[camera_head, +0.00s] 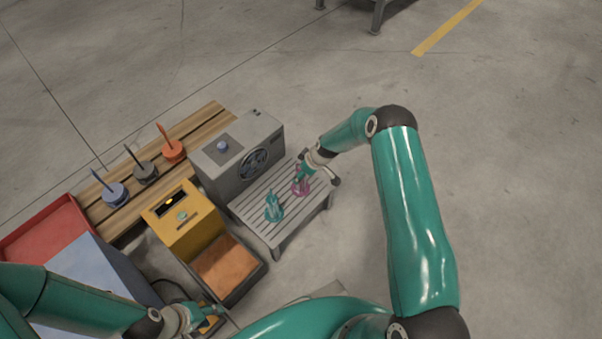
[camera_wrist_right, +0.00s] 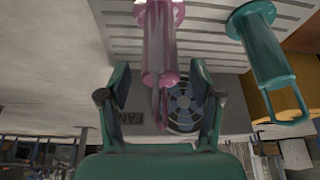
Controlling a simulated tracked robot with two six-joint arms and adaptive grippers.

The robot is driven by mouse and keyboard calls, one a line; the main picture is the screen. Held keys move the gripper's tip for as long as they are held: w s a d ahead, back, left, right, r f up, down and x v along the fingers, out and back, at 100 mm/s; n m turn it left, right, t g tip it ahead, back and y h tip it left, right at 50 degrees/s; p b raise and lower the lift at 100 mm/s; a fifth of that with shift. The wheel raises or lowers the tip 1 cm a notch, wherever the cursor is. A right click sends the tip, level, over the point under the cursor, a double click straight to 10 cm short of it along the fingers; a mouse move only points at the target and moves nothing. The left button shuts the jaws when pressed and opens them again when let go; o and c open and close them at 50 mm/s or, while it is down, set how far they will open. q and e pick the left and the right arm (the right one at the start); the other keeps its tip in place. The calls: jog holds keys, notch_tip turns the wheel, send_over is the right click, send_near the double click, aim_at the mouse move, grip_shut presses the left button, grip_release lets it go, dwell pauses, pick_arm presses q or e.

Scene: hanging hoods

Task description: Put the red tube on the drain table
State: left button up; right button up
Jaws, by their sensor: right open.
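The pinkish-red tube (camera_head: 301,188) stands on the slatted grey drain table (camera_head: 300,216), near its far right part. It also shows in the right wrist view (camera_wrist_right: 159,45), with a loop handle toward my gripper. My right gripper (camera_head: 320,180) is at this tube, partly covering it. In the right wrist view, the fingers of my right gripper (camera_wrist_right: 161,88) are spread, one on each side of the loop with gaps. A teal tube (camera_head: 273,208) stands on the same table, to the left. My left gripper (camera_head: 205,318) is low in the head view; its fingers are unclear.
A grey fan box (camera_head: 225,165) stands beside the table. Left of it are a yellow box (camera_head: 180,220) and a dark-rimmed tray with a brown bottom (camera_head: 228,268). A wooden bench (camera_head: 195,128) holds blue, grey and orange handled pieces. Floor on the right is clear.

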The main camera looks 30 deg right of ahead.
jog(key=p+v, duration=0.2)
jog(key=v, duration=0.7)
jog(key=s+a+m+g+y, duration=0.1)
jog(key=s+a+m, duration=0.2)
jog(key=s+a, duration=0.6)
jog(key=s+a+m+g+y, duration=0.1)
jog(key=s+a+m, duration=0.3)
jog(key=s+a, duration=0.6)
jog(key=s+g, duration=0.1)
jog(key=s, duration=0.6)
jog(key=shift+s+m, duration=0.3)
jog(key=shift+a+r, duration=0.1)
jog(key=shift+r, duration=0.05)
notch_tip(320, 180, up, 28)
jog(key=p, duration=2.8)
